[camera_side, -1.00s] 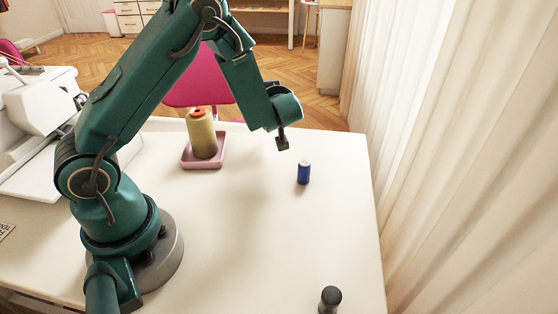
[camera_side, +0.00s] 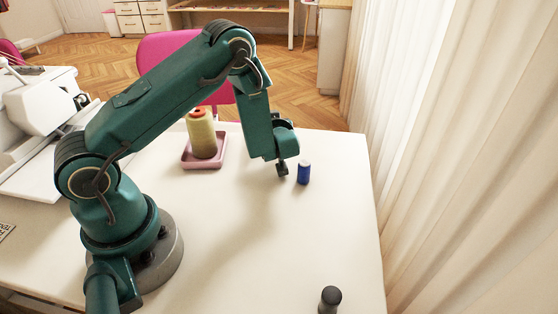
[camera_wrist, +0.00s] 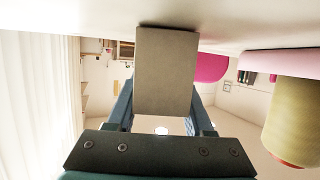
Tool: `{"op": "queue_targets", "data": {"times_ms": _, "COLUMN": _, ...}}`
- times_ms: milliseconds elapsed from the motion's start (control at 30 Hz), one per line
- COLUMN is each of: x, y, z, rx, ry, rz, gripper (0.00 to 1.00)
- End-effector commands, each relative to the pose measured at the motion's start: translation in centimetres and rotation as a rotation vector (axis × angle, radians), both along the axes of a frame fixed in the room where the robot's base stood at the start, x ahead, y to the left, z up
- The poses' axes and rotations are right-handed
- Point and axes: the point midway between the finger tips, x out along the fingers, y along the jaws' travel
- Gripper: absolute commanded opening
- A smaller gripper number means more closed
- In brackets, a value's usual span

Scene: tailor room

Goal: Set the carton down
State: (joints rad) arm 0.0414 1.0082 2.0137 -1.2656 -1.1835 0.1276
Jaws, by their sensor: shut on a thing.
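My gripper (camera_side: 282,160) points down over the table (camera_side: 250,240), just left of a blue spool (camera_side: 304,173). In the wrist view, my gripper (camera_wrist: 163,100) is shut on the carton, a plain grey-brown block (camera_wrist: 166,65) between the two fingers. In the side view the carton shows only as a small dark shape (camera_side: 283,171) below the gripper. It is low over the white tabletop; I cannot tell whether it touches it. The wrist picture is upside down, with the tabletop along its top.
A yellow thread cone (camera_side: 202,138) stands in a pink tray (camera_side: 187,163) to the left of the gripper. A dark round-topped object (camera_side: 330,298) stands at the front right. A white sewing machine (camera_side: 35,105) is at the far left. The middle of the table is clear.

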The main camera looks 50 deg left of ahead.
Motion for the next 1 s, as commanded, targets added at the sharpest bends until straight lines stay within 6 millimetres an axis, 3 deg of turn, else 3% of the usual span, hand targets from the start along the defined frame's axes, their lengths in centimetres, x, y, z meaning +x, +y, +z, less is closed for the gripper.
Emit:
{"op": "queue_targets", "data": {"times_ms": 33, "x": 0.0, "y": 0.0, "z": -0.2, "rx": 0.000, "ry": 0.000, "rz": 0.000, "gripper": 0.00}}
{"op": "queue_targets", "data": {"times_ms": 67, "x": 0.0, "y": 0.0, "z": -0.2, "rx": 0.000, "ry": 0.000, "rz": 0.000, "gripper": 0.56}}
{"op": "queue_targets", "data": {"times_ms": 133, "x": 0.0, "y": 0.0, "z": -0.2, "rx": 0.000, "ry": 0.000, "rz": 0.000, "gripper": 0.82}}
{"op": "queue_targets", "data": {"times_ms": 567, "x": 0.0, "y": -0.2, "z": 0.3, "rx": 0.000, "ry": 0.000, "rz": -0.002, "gripper": 0.82}}
{"op": "queue_targets", "data": {"times_ms": 1000, "x": -2.7, "y": -7.0, "z": 2.8, "rx": -0.001, "ry": -0.002, "rz": -0.008, "gripper": 0.82}}
